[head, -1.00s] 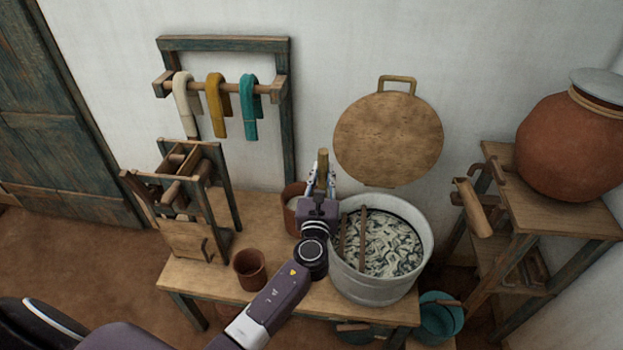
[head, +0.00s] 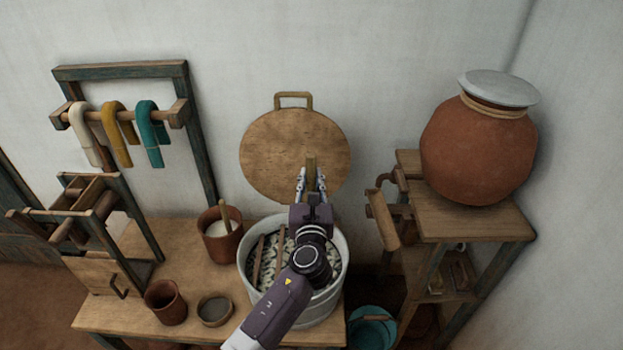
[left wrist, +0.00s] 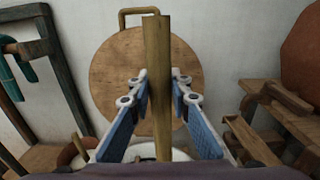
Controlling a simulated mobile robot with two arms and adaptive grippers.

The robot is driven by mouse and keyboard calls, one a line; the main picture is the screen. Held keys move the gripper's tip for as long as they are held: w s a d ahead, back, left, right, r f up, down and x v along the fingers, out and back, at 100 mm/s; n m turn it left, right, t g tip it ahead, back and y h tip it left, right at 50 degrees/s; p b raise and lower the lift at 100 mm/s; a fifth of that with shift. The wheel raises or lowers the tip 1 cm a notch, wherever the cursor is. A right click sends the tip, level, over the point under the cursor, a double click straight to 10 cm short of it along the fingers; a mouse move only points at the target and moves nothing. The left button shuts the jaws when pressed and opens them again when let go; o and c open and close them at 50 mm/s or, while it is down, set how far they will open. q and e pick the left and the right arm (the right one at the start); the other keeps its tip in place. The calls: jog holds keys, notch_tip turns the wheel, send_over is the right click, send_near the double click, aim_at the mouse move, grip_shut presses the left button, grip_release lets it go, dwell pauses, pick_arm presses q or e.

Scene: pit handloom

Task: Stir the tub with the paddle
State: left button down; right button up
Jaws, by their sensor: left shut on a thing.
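The tub (head: 326,304) is a round pale grey vessel on the low wooden table, filled with dark and whitish mottled contents. Two thin brown sticks (head: 265,258) lie across its left part. My left gripper (head: 311,184) is above the tub's back part, shut on the paddle (head: 311,163), an upright wooden handle. In the left wrist view the paddle (left wrist: 158,75) stands between the blue-padded fingers of the left gripper (left wrist: 160,95). The paddle's lower end is hidden, so I cannot tell whether it touches the contents. My right gripper is not in view.
A brown pot (head: 222,248) with a stick stands left of the tub, near a brown cup (head: 166,303) and a small bowl (head: 215,310). A round wooden lid (head: 290,150) leans on the wall behind. A clay jar (head: 478,150) stands on the right stand (head: 480,222).

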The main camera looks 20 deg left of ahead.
pick_arm(q)
notch_tip(320, 180, down, 22)
jog(key=b, duration=1.7)
jog(key=shift+w+d+r+b, duration=0.1)
jog(key=shift+r+b, duration=0.15)
jog(key=shift+b, duration=0.05)
jog(key=shift+f+b, duration=0.7)
jog(key=shift+f, duration=0.2)
